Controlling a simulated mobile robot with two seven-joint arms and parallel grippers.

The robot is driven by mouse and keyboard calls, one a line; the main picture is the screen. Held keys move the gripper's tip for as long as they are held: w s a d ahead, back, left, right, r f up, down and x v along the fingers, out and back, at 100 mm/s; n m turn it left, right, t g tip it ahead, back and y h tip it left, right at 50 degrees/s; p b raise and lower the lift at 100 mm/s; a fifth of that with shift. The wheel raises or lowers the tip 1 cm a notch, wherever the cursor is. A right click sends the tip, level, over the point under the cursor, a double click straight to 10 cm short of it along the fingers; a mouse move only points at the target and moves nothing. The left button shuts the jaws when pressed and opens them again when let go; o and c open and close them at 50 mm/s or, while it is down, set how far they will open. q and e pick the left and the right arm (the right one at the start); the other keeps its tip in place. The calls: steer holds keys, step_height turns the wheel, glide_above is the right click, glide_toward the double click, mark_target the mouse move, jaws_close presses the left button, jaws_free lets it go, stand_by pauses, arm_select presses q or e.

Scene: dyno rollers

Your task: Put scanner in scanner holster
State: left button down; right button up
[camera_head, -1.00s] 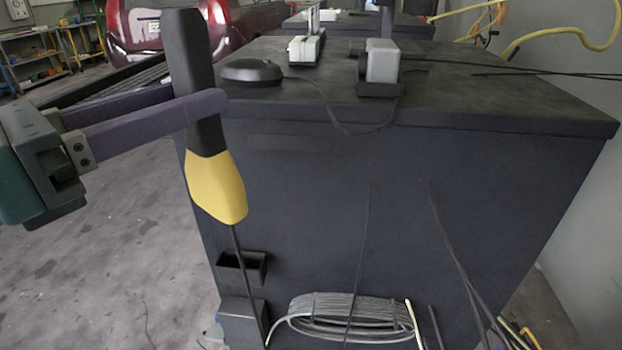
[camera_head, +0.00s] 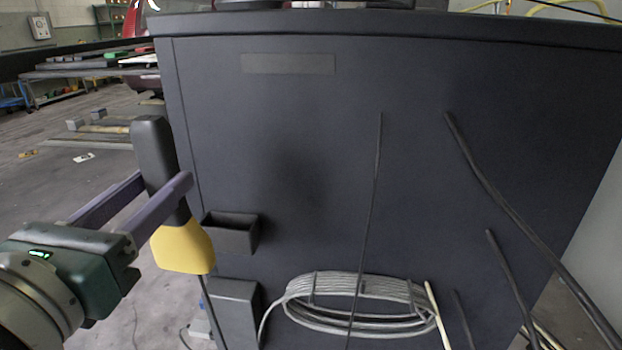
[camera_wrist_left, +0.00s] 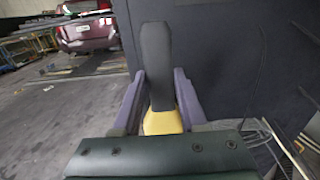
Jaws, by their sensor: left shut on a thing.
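The scanner (camera_head: 183,246) has a black handle and a yellow head. It is upright with the yellow end down, and a thin cable runs from its bottom. My left gripper (camera_head: 166,202) is shut on its handle; the scanner also shows between the fingers in the left wrist view (camera_wrist_left: 156,70). The scanner holster (camera_head: 231,234) is a small black open-topped box on the dark cabinet's front panel. The scanner is just left of the holster in the head view and partly overlaps its edge; I cannot tell the depth gap. My right gripper is not in view.
The dark cabinet (camera_head: 320,130) fills the middle. Below the holster is another black box (camera_head: 234,305). A coiled grey cable (camera_head: 360,300) hangs to its right, and several loose black cables cross the panel. Open floor (camera_head: 60,210) lies to the left.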

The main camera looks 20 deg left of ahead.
arm_select(q)
steer(key=x, duration=1.3)
steer(key=shift+d+r, duration=0.1)
steer(key=shift+r, duration=0.05)
steer(key=f+b, duration=0.2)
steer(key=f, duration=0.1)
steer(key=shift+s+f, duration=0.1)
steer(key=shift+s, duration=0.1)
steer(key=shift+s+d+f+b, duration=0.1)
steer(key=shift+f+b, duration=0.2)
steer(key=shift+b, duration=0.05)
steer(key=shift+f+b, duration=1.1)
steer(key=shift+f, duration=0.55)
steer(key=shift+f, duration=0.25)
steer(key=shift+c, duration=2.2)
jaws_free()
steer(key=shift+r, duration=0.1)
